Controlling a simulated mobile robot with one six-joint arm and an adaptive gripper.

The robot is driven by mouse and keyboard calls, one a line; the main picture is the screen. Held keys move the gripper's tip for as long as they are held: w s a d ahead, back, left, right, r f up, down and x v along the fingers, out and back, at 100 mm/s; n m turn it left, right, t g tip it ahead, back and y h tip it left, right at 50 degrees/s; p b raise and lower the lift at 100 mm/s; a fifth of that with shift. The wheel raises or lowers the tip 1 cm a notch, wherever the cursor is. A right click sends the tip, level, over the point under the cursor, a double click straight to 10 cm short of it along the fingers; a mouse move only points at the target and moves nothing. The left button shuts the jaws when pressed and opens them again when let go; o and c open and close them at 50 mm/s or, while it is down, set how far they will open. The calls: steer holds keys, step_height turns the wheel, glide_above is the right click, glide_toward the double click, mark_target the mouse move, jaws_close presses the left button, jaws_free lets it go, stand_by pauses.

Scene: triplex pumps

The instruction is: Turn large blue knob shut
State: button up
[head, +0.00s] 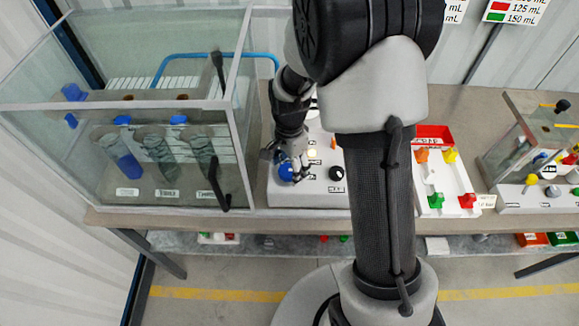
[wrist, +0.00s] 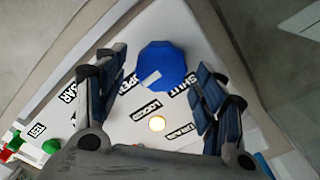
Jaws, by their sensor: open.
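The large blue knob (wrist: 162,66) sits on a white control panel (head: 310,194). In the wrist view a pale pointer mark on it points down and left, toward the label that seems to read "OPEN". A "SHUT" label lies to its right. My gripper (wrist: 163,82) is open, with one finger on each side of the knob and visible gaps between. In the head view my gripper (head: 285,165) is at the blue knob (head: 286,172), partly covering it. Whether the fingertips reach down beside the knob is hard to tell.
A lit yellowish lamp (wrist: 157,124) is on the panel below the knob. A black knob (head: 336,173) stands to the right. A glass tank (head: 60,150) with blue-capped tubes stands close on the left. A tray (head: 459,192) with coloured pieces is farther right.

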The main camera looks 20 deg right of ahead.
steer(key=shift+f, duration=0.15)
steer(key=shift+c, duration=0.4)
steer(key=c, duration=1)
steer(key=shift+n, duration=0.3)
steer(key=n+p, duration=0.1)
steer(key=n, duration=0.3)
steer(key=shift+w, duration=0.1)
steer(key=n, duration=0.4)
steer(key=shift+a, duration=0.15)
steer(key=n+p, duration=0.1)
steer(key=n, duration=0.4)
steer(key=shift+a, duration=0.1)
steer(key=n, duration=0.4)
steer(key=shift+a, duration=0.1)
steer(key=shift+n, duration=0.3)
